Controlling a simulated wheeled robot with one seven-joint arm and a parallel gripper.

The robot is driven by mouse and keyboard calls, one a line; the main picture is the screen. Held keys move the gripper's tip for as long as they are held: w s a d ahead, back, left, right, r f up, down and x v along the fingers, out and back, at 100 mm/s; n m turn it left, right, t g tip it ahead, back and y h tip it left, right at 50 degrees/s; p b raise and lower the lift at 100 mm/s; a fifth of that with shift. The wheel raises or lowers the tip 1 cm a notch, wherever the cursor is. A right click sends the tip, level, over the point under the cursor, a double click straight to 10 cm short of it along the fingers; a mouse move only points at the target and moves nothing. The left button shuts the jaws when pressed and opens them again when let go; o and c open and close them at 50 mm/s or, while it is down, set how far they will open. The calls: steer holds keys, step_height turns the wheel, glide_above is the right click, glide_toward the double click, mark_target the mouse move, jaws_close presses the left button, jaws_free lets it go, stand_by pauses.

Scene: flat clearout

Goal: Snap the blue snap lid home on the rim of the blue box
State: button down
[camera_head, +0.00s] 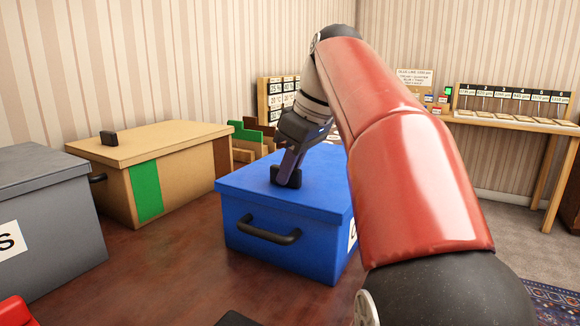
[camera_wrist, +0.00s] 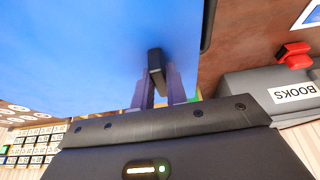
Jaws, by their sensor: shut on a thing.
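The blue box (camera_head: 275,249) stands on the brown table, with a dark handle on its front wall. The blue snap lid (camera_head: 318,193) lies over the top of the box; it fills much of the wrist view (camera_wrist: 70,60). From here I cannot tell whether its edge is snapped all the way down. My gripper (camera_head: 288,172) is above the lid, tilted, and shut on the lid's black knob (camera_wrist: 156,68). In the wrist view both fingers (camera_wrist: 158,88) are on either side of the knob.
A tan box with a green stripe (camera_head: 147,189) and its lidded top stand to the left. A grey box (camera_head: 45,220) is nearer on the left; a red object (camera_head: 16,312) is at the bottom left corner. A wooden shelf table (camera_head: 510,125) stands at the back right.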

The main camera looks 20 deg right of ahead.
steer(key=c, duration=1.3)
jaws_free()
steer(key=shift+f, duration=0.1)
steer(key=p+v, duration=0.3)
steer(key=v, duration=0.5)
steer(key=shift+f, duration=0.1)
